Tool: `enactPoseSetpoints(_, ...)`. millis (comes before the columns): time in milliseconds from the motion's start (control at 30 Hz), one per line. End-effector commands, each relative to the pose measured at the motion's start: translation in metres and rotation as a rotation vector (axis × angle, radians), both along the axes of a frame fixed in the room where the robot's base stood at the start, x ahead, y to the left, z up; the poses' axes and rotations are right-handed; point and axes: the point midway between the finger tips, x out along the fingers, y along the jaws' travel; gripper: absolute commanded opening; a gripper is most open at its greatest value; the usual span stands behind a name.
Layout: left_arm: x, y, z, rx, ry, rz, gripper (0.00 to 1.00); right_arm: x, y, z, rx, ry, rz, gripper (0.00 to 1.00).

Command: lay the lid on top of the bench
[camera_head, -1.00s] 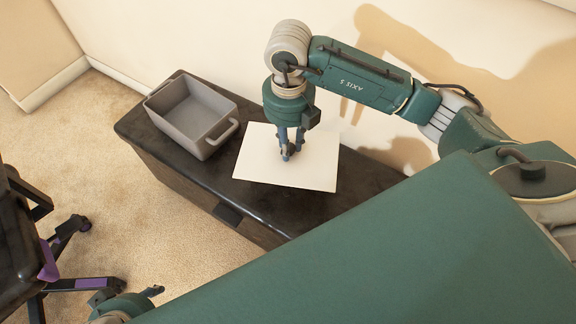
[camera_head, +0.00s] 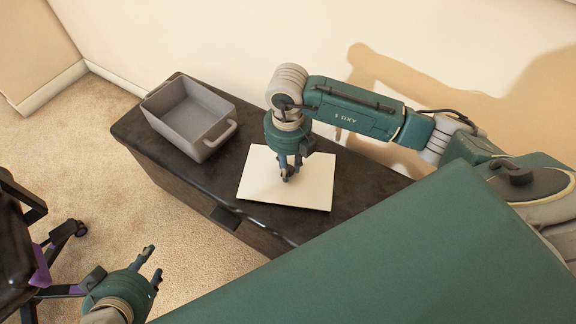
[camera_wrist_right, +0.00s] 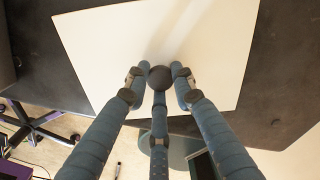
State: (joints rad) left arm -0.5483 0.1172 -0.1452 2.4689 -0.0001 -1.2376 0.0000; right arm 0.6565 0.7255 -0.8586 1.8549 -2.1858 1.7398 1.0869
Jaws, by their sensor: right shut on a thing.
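The lid (camera_head: 312,192) is a flat cream-white panel with a round dark knob (camera_wrist_right: 160,76) near its middle. My right gripper (camera_head: 287,176) points down from above and is shut on the knob; its fingers close around it in the wrist view (camera_wrist_right: 160,82). The lid is level over the dark bench top (camera_head: 240,172), within its edges; whether it touches the surface is hard to tell. It also shows in the wrist view (camera_wrist_right: 100,50). My left gripper (camera_head: 152,264) is open and empty, low at the left, apart from the bench.
A grey open bin (camera_head: 175,128) with handles stands on the bench's left end, a short gap from the lid. The wall runs close behind the bench. A dark chair with purple parts (camera_head: 40,265) is at the lower left. Carpet between chair and bench is clear.

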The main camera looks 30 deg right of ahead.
Motion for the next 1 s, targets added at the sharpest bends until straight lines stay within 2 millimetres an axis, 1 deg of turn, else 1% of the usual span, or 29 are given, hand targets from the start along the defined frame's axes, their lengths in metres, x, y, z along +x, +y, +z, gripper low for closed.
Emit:
enactPoseSetpoints(433, 0.008, -0.003, 0.004, -0.008, -0.036, -0.003, 0.4, 0.0, 0.0, -0.002, 0.0, 0.0, 0.0, 0.0)
enactPoseSetpoints(467, 0.008, -0.003, 0.005, -0.008, -0.038, -0.003, 0.4, 0.0, 0.0, -0.002, 0.0, 0.0, 0.0, 0.3)
enactPoseSetpoints(500, 0.008, -0.003, 0.005, -0.008, -0.037, -0.003, 0.4, 0.0, 0.0, -0.002, 0.0, 0.0, 0.0, 0.38)
enactPoseSetpoints(533, 0.008, -0.003, 0.005, -0.008, -0.037, -0.003, 0.4, 0.0, 0.0, -0.002, 0.0, 0.0, 0.0, 0.43)
enactPoseSetpoints(900, 0.006, -0.003, 0.005, -0.006, -0.029, -0.003, 0.4, 0.0, 0.0, 0.0, 0.0, -0.001, 0.0, 0.43)
enactPoseSetpoints(967, 0.002, -0.001, 0.003, -0.002, -0.009, -0.001, 0.4, 0.0, 0.0, 0.002, 0.001, -0.001, 0.0, 0.43)
enactPoseSetpoints(1000, -0.004, 0.002, -0.001, 0.005, 0.02, 0.003, 0.4, 0.001, 0.0, 0.006, 0.0, -0.002, 0.0, 0.43)
